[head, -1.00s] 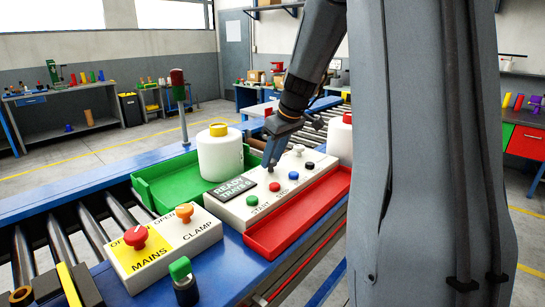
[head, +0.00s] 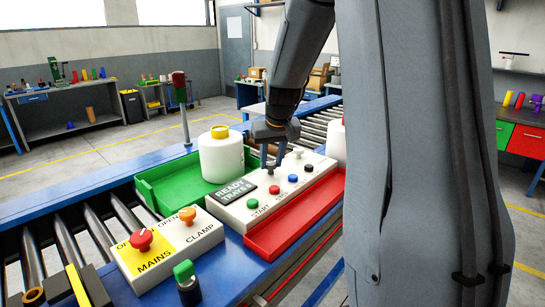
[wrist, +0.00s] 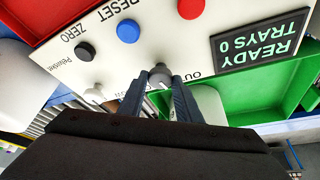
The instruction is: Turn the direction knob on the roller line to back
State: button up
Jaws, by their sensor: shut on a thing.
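A white control panel (head: 285,190) stands on the roller line's blue frame, with a black "READY TRAYS 0" display (head: 236,191) at its near left. My gripper (head: 270,164) reaches down to the panel's back edge. In the wrist view my gripper (wrist: 160,84) is shut on a small grey knob (wrist: 158,72), with one finger on either side. A label ending in "ION" and the letters "OU" show beside the knob, partly hidden by my fingers. The knob's pointer direction cannot be made out. A pale knob (head: 298,152) stands farther along the panel.
Green, red, blue and black buttons line the panel's front. A mains and clamp box (head: 165,250) with red and orange knobs sits nearer.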

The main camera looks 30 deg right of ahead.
jog(key=m+h+b, duration=0.1)
jog(key=m, duration=0.1)
jog(key=shift+w+a+m, duration=0.1)
jog(key=shift+a+m, duration=0.05)
jog(key=shift+m, duration=0.15)
jog(key=m+b, duration=0.1)
jog(key=b, duration=0.1)
jog(key=m+g+h+b, duration=0.1)
jog(key=m, duration=0.1)
jog(key=shift+w+a+f+b, duration=0.1)
jog(key=shift+w+f+b, duration=0.1)
jog(key=shift+b, duration=0.2)
jog(key=m+h+b, duration=0.1)
jog(key=m+b, duration=0.1)
jog(key=m, duration=0.1)
jog(key=shift+g+b, duration=0.3)
jog(key=shift+b, duration=0.1)
jog(key=shift+a+r+m+g+b, duration=0.15)
jog(key=shift+m+g+b, duration=0.45)
jog(key=shift+m+b, duration=0.75)
jog(key=shift+m, duration=0.35)
jog(key=o, duration=1.1)
jog(key=shift+c, duration=0.2)
jog(key=shift+r+h, duration=0.15)
jog(key=shift+h, duration=0.15)
jog(key=b+v, duration=0.1)
jog(key=v, duration=0.6)
jog(key=shift+r, duration=0.35)
